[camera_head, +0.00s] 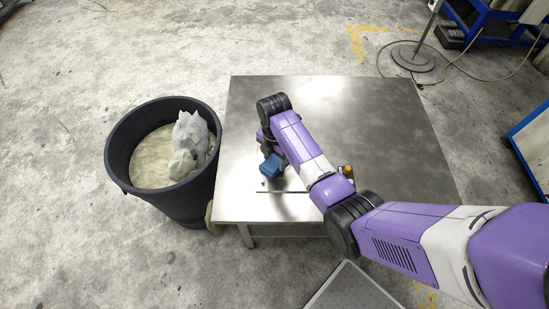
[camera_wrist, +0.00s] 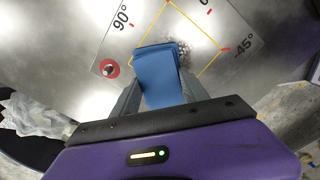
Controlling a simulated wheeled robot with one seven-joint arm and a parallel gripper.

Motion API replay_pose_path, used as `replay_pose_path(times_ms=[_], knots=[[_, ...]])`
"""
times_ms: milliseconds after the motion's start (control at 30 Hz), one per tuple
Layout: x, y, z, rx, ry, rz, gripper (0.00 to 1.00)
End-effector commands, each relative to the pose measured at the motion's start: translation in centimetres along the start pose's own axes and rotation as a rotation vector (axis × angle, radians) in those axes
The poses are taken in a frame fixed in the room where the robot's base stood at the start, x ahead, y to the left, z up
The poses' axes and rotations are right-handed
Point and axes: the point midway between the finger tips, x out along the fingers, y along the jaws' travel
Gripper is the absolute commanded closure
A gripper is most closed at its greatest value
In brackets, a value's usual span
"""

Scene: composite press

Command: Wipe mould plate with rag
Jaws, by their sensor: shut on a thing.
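My gripper (camera_wrist: 160,90) is shut on a folded blue rag (camera_wrist: 157,72), which sticks out past the fingertips. The rag also shows in the head view (camera_head: 271,166), low over the near left part of the table. The mould plate (camera_wrist: 198,25) lies under and beyond the rag in the wrist view, with a yellow outline and red angle marks. A patch of grey specks (camera_wrist: 184,52) shows on it just right of the rag. Whether the rag touches the plate is unclear. My arm hides much of the plate in the head view.
A dark bin (camera_head: 117,157) with pale crumpled waste stands left of the metal table (camera_head: 370,115). The table's far side is clear. A round stand base (camera_head: 413,57) with a cable lies beyond.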

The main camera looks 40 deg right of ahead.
Motion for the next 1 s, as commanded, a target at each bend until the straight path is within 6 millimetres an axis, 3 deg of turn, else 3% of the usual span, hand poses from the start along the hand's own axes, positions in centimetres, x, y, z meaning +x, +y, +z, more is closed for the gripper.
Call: replay_pose_path(times_ms=[267,1000], knots=[[0.0,-0.2,0.2,0.001,0.0,0.0,0.93],[0.0,-3.4,2.9,0.002,0.0,0.0,0.93]])
